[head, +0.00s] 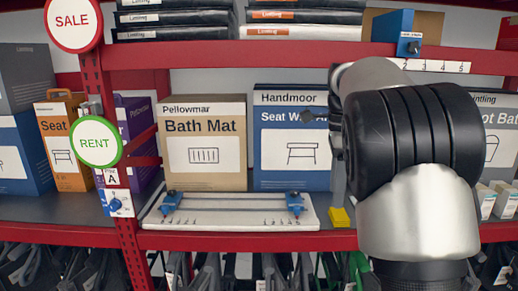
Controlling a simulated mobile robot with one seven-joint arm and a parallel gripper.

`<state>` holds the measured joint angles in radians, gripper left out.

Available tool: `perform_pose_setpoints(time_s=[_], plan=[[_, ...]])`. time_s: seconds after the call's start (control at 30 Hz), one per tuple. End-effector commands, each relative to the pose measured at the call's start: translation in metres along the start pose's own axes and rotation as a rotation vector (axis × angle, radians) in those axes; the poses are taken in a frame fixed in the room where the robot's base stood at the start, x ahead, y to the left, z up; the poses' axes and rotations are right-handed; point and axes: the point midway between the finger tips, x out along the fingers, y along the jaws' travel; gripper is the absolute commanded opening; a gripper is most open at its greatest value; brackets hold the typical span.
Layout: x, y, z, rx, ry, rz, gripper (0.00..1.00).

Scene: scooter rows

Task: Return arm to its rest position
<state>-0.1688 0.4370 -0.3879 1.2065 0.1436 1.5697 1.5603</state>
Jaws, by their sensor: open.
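My arm (412,135) rises from the lower right, with a silver elbow, a black ribbed joint and a silver upper link. It stands in front of the right part of the shelf. A small dark part shows at the left edge of the arm, over the blue seat box. I cannot make out what it is.
A red-edged shelf (80,236) holds a bath mat box (203,180), a blue seat box (290,180) and a white board with blue clamps (230,222). A yellow block (340,218) sits near the arm. Round SALE (73,20) and RENT (96,141) signs hang left.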

Motion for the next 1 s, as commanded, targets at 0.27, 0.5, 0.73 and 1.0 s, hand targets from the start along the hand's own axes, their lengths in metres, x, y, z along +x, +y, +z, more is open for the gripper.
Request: perform_pose_setpoints(time_s=[0.27, 0.5, 0.73, 1.0], plan=[[-0.025, 0.108, -0.008, -0.642, -0.053, -0.223, 0.49], [0.000, 0.203, -0.002, -1.217, 0.106, -0.406, 0.49], [0.040, 0.257, -0.001, -1.602, 0.317, -0.472, 0.49], [0.053, 0.268, -0.002, -1.699, 0.383, -0.476, 0.49]])
